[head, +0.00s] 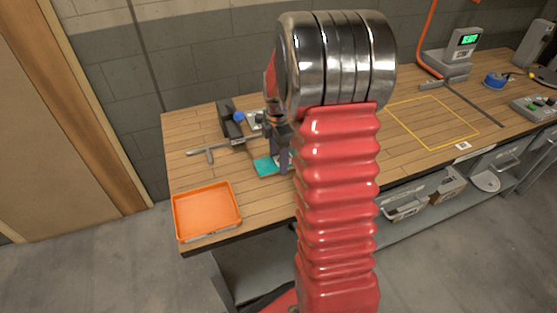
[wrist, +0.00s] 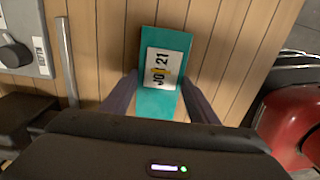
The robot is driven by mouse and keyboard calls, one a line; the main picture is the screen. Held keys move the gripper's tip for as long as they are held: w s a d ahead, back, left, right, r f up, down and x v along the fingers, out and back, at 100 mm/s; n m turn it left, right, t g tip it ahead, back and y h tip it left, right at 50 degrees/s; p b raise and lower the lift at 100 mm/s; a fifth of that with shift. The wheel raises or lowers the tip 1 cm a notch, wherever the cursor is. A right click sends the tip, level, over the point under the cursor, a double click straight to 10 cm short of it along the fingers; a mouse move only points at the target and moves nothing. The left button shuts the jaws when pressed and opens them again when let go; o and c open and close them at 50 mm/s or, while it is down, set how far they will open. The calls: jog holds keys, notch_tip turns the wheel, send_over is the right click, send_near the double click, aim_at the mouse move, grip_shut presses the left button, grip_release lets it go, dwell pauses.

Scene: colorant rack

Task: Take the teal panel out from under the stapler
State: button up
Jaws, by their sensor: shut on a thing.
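The teal panel (wrist: 149,103) lies between my gripper's fingers (wrist: 160,95) in the wrist view, with a white label marked "JO 21" on its face. My gripper is shut on it. In the head view the panel (head: 265,167) shows as a teal patch beside my gripper (head: 283,160), close to the wooden bench top; I cannot tell whether it touches the wood. A long black object (head: 229,122), which looks like the stapler, stands behind and to the left, apart from the panel. Nothing lies on the panel's visible part. My arm hides some of the bench.
An orange tray (head: 207,235) sits at the bench's front left corner. A T-shaped metal tool (head: 210,155) lies behind it. A grey box with a knob (wrist: 25,40) is at the left of the wrist view. A yellow outlined area (head: 433,146) right of my arm is clear.

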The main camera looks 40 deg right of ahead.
notch_tip(320, 180, up, 10)
dwell(0.5)
jog(key=shift+f, duration=0.1)
dwell(0.4)
